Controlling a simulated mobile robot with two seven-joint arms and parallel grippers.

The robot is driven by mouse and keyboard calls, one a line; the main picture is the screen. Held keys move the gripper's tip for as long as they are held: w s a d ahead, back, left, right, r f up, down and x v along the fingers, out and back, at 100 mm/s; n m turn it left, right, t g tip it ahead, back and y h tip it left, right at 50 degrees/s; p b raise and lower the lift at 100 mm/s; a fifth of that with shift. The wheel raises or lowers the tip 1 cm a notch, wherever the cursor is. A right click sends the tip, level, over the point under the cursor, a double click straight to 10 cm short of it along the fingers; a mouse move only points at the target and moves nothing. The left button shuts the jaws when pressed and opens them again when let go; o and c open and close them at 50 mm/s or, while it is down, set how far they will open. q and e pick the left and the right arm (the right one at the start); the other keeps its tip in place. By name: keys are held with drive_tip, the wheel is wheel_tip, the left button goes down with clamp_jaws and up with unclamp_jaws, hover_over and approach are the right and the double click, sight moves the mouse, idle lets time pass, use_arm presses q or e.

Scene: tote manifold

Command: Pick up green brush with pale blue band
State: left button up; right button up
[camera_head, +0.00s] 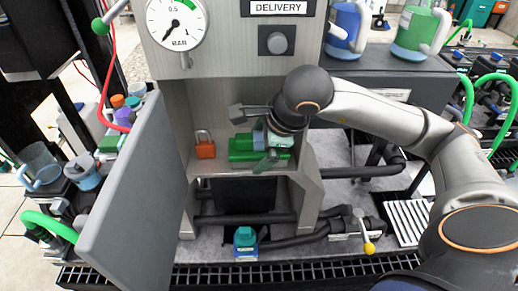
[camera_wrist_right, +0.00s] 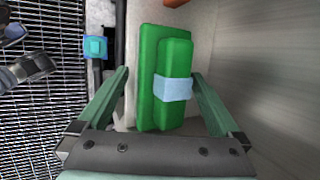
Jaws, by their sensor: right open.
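The green brush with a pale blue band (camera_head: 240,151) lies on a shelf inside the grey cabinet in the head view. In the right wrist view, the brush (camera_wrist_right: 150,60) has its band across the raised part. My right gripper (camera_head: 266,150) is over the brush in the head view, partly covering it. In the wrist view my right gripper (camera_wrist_right: 160,75) is open, with one greenish finger on each side of the brush. I cannot tell whether a finger touches it. My left gripper is not in view.
An orange padlock (camera_head: 205,147) stands left of the brush. The grey door (camera_head: 135,190) stands open on the left. Cabinet walls bound the shelf. Below are black pipes, a teal-capped fitting (camera_head: 245,240) and a yellow-tipped lever (camera_head: 368,246).

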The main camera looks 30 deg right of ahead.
drive_tip(key=c, duration=1.2)
drive_tip(key=shift+r, duration=0.1)
